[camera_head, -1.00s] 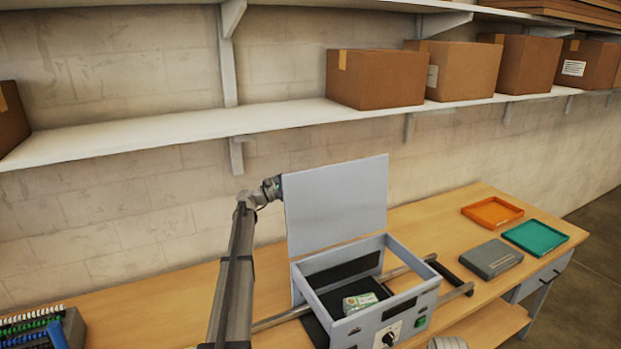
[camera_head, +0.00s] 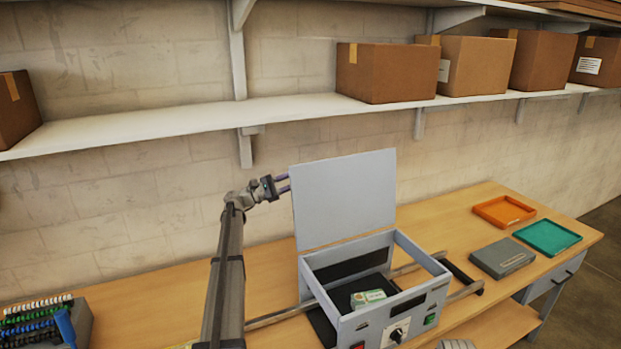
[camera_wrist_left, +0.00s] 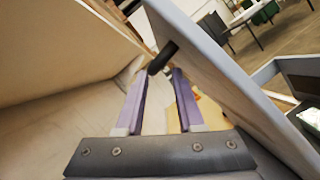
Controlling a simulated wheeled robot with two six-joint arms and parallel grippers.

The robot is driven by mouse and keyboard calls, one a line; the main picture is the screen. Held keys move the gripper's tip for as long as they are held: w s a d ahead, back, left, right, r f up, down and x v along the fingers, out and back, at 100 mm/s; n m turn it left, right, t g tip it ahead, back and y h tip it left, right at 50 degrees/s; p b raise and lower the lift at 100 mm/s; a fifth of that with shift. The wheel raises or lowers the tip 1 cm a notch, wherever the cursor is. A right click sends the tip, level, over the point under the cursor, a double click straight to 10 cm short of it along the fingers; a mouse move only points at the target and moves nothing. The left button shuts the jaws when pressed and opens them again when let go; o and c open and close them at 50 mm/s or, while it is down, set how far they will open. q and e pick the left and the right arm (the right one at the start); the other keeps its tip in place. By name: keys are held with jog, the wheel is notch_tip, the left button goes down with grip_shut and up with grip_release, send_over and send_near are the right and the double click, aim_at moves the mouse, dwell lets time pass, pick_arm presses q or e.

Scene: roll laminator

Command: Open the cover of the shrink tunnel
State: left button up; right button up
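The shrink tunnel (camera_head: 345,327) is a grey box on the bench. Its flat grey cover (camera_head: 345,200) stands raised, close to upright, at the back of the box, and the top is open. A small package (camera_head: 368,297) with a green and white label lies inside. My left gripper (camera_head: 286,184) is beside the cover's left edge, open and empty. In the left wrist view its two purple fingers (camera_wrist_left: 160,90) are apart, with the cover (camera_wrist_left: 220,75) slanting past on the right. A black handle (camera_wrist_left: 162,57) on the cover is just beyond the fingertips.
Rails (camera_head: 405,270) pass through the tunnel along the wooden bench (camera_head: 440,225). Orange (camera_head: 503,211) and teal (camera_head: 547,237) trays and a grey case (camera_head: 502,257) lie at right. A shelf (camera_head: 290,108) with cardboard boxes (camera_head: 387,72) runs above.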

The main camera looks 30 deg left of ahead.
pick_arm(q)
jog(key=shift+s+a+f, duration=0.1)
jog(key=shift+s+a, duration=0.15)
jog(key=shift+a, duration=0.05)
jog(key=b+v, duration=0.3)
jog(key=v, duration=0.6)
jog(key=shift+s+d, duration=0.15)
jog(key=shift+d, duration=0.05)
dwell(0.5)
jog(key=shift+f, duration=0.1)
dwell(0.6)
